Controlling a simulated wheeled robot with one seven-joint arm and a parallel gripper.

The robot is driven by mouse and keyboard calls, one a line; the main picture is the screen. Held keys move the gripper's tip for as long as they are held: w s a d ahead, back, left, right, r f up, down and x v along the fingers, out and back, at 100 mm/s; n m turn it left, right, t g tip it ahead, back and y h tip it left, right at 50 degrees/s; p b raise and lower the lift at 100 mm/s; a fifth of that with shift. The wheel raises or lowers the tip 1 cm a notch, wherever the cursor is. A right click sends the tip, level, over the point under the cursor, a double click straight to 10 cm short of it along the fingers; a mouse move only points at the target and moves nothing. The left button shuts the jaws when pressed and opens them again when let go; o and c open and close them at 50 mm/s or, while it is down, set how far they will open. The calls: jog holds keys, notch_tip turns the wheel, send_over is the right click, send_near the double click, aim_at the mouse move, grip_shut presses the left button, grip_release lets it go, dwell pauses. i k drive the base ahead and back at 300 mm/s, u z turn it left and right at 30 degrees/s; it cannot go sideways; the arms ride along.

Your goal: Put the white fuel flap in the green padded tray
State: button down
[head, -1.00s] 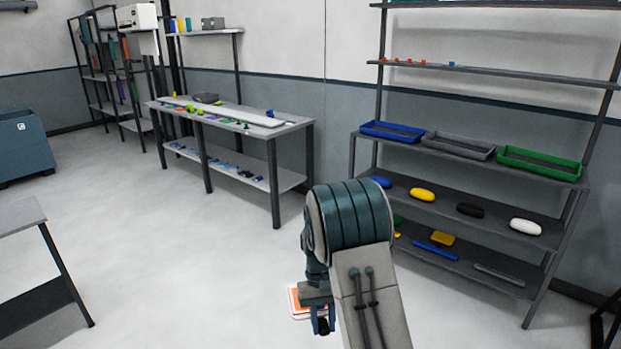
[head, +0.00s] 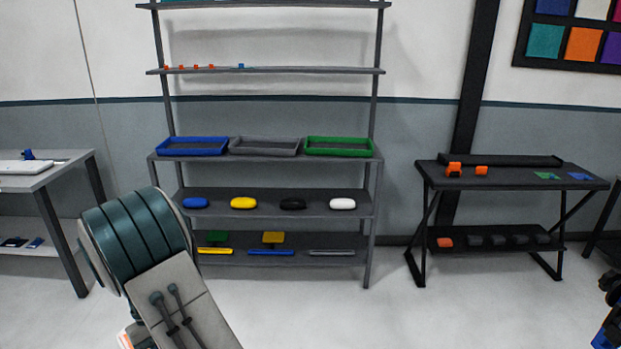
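The green padded tray (head: 339,154) sits at the right end of a row of three trays on the middle shelf of the grey rack. A dark lining shows inside it, and I see nothing in it. A white rounded piece (head: 342,203) lies at the right end of the shelf below. I cannot tell whether it is the fuel flap. My arm fills the lower left, and my gripper is out of sight. A small white and orange piece (head: 126,341) shows beside the arm at the bottom edge. I cannot tell what it is or whether it is held.
A blue tray (head: 193,147) and a grey tray (head: 265,147) stand left of the green one. Blue, yellow and black rounded pieces lie beside the white one. A dark table (head: 515,182) stands right, a workbench (head: 45,170) left. The floor before the rack is clear.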

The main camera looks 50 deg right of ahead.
aim_at(339, 146)
jog(key=z, duration=2.2)
jog(key=i, duration=0.75)
jog(key=z, duration=0.05)
